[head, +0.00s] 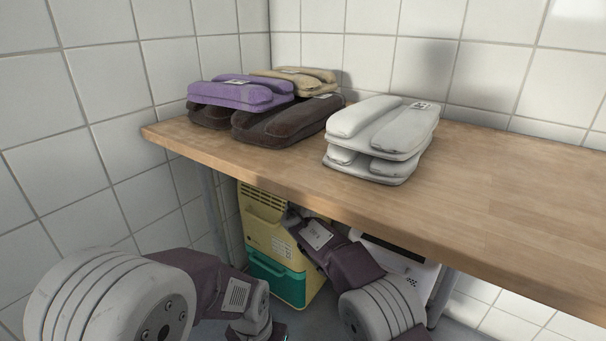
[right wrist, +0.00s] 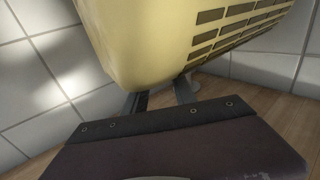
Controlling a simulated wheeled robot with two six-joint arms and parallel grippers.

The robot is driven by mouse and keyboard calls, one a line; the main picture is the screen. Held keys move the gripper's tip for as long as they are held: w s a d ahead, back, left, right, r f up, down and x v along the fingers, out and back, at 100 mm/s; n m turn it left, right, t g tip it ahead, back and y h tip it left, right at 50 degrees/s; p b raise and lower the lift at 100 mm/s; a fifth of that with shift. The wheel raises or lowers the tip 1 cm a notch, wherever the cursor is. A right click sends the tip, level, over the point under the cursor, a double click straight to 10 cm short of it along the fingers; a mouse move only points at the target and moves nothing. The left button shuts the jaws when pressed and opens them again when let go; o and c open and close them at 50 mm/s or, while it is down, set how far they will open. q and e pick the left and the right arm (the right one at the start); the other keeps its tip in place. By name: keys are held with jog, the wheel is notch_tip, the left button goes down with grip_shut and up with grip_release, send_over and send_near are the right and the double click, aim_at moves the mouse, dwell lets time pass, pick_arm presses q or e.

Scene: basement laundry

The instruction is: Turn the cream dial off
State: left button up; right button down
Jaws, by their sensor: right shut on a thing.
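A cream dehumidifier-like machine (head: 263,230) with a slatted vent and a teal lower part (head: 277,280) stands on the floor under the wooden table. Its cream casing and vent also show close up in the right wrist view (right wrist: 150,40). My right gripper (head: 289,217) reaches under the table to the upper right part of the machine. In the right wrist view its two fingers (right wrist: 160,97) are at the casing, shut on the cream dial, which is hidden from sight.
The wooden table (head: 480,190) overhangs the machine. Folded purple (head: 238,95), brown (head: 285,120), beige (head: 300,80) and white (head: 380,135) towels lie on it. A white box-like thing (head: 420,275) is behind my right arm. Tiled walls close the corner at the left.

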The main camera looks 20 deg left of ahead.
jog(key=y, duration=0.1)
jog(key=n+y, duration=0.1)
jog(key=shift+w+d+r+n+g+y, duration=0.1)
jog(key=shift+d+r+n+g+y, duration=0.15)
jog(key=shift+n+g+y, duration=0.15)
jog(key=shift+f+n+y, duration=0.15)
jog(key=shift+n+y, duration=0.15)
jog(key=shift+y, duration=0.1)
jog(key=shift+f+g, duration=0.1)
jog(key=shift+g, duration=0.2)
jog(key=c, duration=1)
grip_release()
